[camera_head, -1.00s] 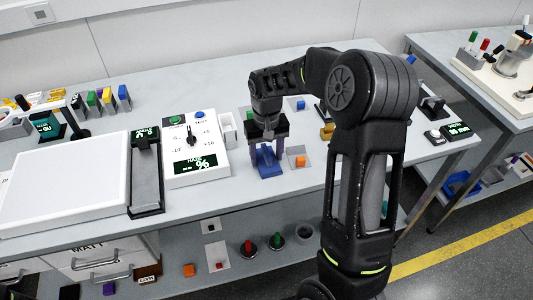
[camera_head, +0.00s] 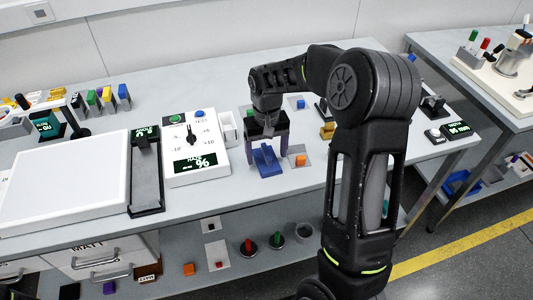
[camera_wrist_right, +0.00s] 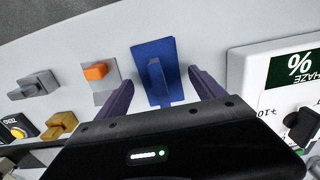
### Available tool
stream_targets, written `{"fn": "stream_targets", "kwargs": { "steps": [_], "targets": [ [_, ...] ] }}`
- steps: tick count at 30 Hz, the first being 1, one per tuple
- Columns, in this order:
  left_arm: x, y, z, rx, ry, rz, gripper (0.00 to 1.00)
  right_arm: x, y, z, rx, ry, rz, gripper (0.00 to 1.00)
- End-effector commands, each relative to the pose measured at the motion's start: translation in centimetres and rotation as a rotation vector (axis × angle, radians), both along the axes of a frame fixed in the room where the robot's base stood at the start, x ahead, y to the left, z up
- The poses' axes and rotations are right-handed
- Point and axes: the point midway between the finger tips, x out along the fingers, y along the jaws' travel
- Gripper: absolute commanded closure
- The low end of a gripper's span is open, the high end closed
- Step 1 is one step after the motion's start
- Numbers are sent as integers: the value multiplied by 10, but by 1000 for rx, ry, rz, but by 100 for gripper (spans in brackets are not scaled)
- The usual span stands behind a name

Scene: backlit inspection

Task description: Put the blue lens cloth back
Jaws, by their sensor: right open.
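The blue lens cloth (camera_head: 267,162) lies on the bench near its front edge, right of the white haze box. In the right wrist view the cloth (camera_wrist_right: 147,62) is a flat blue rectangle with a raised ridge in its middle. My right gripper (camera_head: 267,155) is above the cloth and points down at it. Its two purple fingers (camera_wrist_right: 162,93) are spread, one on each side of the cloth, with a gap to it on both sides. The gripper is open and holds nothing. My left gripper is not in view.
The haze box (camera_head: 195,150) stands left of the cloth. An orange block on a grey plate (camera_head: 300,160) is close on the right. A yellow block (camera_head: 327,131) is farther right. A white light panel (camera_head: 65,180) fills the bench's left. A shelf below holds several small items.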

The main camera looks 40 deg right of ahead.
Motion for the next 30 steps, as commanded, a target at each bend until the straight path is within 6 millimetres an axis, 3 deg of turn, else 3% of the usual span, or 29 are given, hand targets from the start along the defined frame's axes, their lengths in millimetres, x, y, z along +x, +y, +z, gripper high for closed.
{"fn": "stream_targets", "kwargs": {
  "steps": [16, 21, 30],
  "targets": [
    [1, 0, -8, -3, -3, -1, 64, 1, 0, 100, 0, -4, 0, 21],
    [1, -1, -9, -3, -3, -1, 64, 1, 0, 113, 0, -2, 0, 21],
    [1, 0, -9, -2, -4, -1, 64, 0, 0, 114, 1, -1, 0, 21]
  ]
}}
